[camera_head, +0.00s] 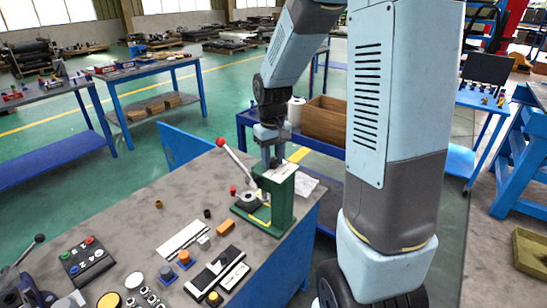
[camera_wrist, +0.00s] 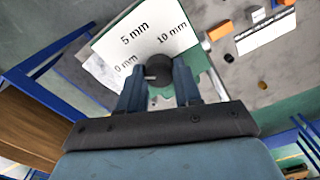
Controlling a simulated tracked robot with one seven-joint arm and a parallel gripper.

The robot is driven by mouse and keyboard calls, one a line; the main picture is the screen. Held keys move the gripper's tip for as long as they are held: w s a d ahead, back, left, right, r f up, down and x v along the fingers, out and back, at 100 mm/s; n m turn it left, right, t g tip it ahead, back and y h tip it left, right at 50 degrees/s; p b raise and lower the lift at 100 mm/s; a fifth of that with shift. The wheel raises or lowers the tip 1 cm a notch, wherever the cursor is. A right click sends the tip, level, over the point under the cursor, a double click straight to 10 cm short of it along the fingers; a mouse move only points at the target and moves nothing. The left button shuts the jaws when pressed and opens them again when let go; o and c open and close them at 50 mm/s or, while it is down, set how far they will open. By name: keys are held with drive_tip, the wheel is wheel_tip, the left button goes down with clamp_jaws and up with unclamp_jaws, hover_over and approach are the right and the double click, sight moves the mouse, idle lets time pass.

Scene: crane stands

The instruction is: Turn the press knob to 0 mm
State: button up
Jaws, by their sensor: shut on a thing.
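The green press (camera_head: 282,204) stands on the workbench, with a white plate (camera_head: 281,171) on its top. In the wrist view the plate (camera_wrist: 185,40) shows 0 mm at lower left, 5 mm at upper middle and 10 mm at right. The dark round knob (camera_wrist: 160,66) sits at the plate's near edge. A small light pointer (camera_wrist: 150,73) shows at its left, on the 0 mm side; exact alignment is unclear. My gripper (camera_wrist: 159,82) is shut on the knob, one finger on each side. In the head view my gripper (camera_head: 271,158) is above the press, its fingertips partly hidden.
A lever with a red ball (camera_head: 220,142) rises left of the press. Small parts, an orange block (camera_head: 225,228) and a button box (camera_head: 87,258) lie on the bench (camera_head: 130,208). A wooden crate (camera_head: 325,122) stands on a blue table behind.

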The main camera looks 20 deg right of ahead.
sight(272, 159)
drive_tip(key=shift+w+r, duration=0.1)
drive_tip(key=shift+w, duration=0.05)
idle(0.3)
drive_tip(key=o, duration=1)
drive_tip(key=shift+o, duration=0.2)
wheel_tip(272, 159, up, 14)
drive_tip(key=shift+f, duration=0.2)
drive_tip(key=s+r+m+t, duration=0.1)
drive_tip(key=s+r+t, duration=0.1)
drive_tip(key=s, duration=0.8)
drive_tip(key=s+r+m+t, duration=0.1)
drive_tip(key=s+r+t, duration=0.1)
drive_tip(key=s, duration=0.9)
drive_tip(key=shift+d+r+t, duration=0.3)
drive_tip(key=shift+t, duration=0.5)
